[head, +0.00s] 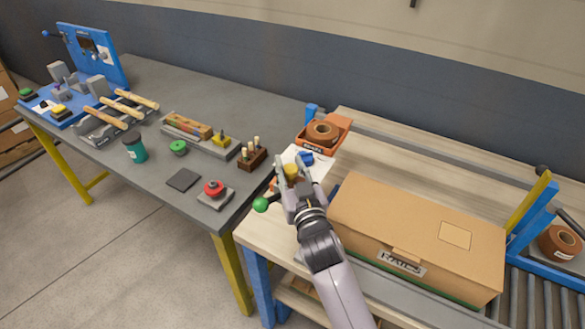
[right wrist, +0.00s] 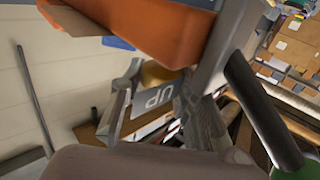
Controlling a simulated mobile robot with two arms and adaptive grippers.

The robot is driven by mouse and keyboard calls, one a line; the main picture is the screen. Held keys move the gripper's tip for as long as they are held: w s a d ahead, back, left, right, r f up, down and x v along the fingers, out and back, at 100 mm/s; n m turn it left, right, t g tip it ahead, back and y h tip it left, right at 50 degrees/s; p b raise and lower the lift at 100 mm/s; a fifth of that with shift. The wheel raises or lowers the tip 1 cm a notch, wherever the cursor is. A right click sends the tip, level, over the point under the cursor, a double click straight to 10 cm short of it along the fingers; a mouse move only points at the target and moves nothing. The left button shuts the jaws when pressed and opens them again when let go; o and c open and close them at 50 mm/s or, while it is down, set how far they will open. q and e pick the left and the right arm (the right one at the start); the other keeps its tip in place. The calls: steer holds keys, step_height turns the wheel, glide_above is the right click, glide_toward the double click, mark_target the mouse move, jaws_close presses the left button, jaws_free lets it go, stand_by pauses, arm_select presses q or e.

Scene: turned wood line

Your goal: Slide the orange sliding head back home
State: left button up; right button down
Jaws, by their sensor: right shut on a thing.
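An orange body (head: 340,129) carrying a brown tape roll (head: 323,131), which looks like the sliding head, stands on the wooden-topped bench beyond my right gripper. A large orange body (right wrist: 150,32) also fills the top of the right wrist view, close to the camera. My right gripper (head: 290,169) is shut on a yellow knob-like piece (head: 291,173), which shows partly between the fingers. What the piece joins is hidden. A dark rod with a green ball (head: 260,205) sticks out left of the gripper. My left gripper is not in view.
A closed cardboard carton (head: 420,225) lies just right of my right arm. A grey rail (head: 430,145) runs behind it, and a blue and yellow post (head: 530,215) stands at its right. The grey table (head: 225,95) at left holds tools and a red button (head: 213,188).

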steer(key=shift+a+r, duration=0.1)
steer(key=shift+r, duration=0.1)
steer(key=c, duration=1.6)
jaws_free()
steer(key=shift+c, duration=0.2)
steer(key=shift+o, duration=1.4)
steer(key=shift+w+a+f, duration=0.1)
steer(key=shift+w+a, duration=0.05)
steer(key=shift+o, duration=0.9)
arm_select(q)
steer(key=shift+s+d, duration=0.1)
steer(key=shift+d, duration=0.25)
arm_select(e)
steer(key=s+d, duration=0.2)
steer(key=s, duration=1)
steer(key=shift+d, duration=0.25)
